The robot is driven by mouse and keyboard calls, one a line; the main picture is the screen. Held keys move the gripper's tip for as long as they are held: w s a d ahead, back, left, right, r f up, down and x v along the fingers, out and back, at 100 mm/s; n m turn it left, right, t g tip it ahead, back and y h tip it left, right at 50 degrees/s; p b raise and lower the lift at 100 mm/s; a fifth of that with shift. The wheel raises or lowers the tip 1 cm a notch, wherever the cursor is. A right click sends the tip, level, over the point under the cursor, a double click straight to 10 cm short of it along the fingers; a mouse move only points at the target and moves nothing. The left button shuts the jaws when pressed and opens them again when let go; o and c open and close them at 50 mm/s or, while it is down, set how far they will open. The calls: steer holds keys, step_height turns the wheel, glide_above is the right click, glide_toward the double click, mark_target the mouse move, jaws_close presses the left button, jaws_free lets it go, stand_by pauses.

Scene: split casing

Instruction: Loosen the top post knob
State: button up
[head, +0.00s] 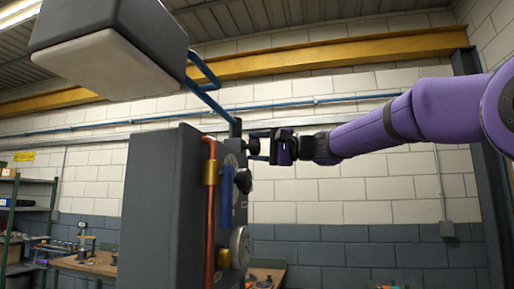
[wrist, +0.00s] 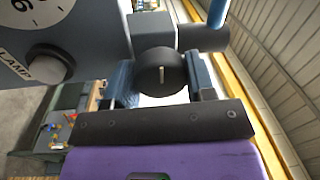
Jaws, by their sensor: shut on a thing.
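The top post knob (wrist: 162,72) is a round black knob with a short pale line on its face, in the upper middle of the wrist view. It sits on a dark post fitting (wrist: 202,38). My gripper (wrist: 163,88) has one finger on each side of the knob and is shut on it. In the head view my gripper (head: 263,146) reaches in from the right to the top right of the dark grey casing (head: 158,205). There the knob is small and mostly hidden by the fingers.
A large head with a white underside (head: 88,65) overhangs the casing. The casing's side carries a copper pipe (head: 210,215), a lower black knob (head: 243,181) and a round dial (head: 240,246). A lamp knob (wrist: 45,68) is left in the wrist view. Shelves (head: 30,215) stand far left.

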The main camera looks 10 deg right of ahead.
stand_by(0.3)
steer(key=o, duration=0.9)
steer(key=v, duration=1.1)
steer(key=shift+a+f, duration=0.1)
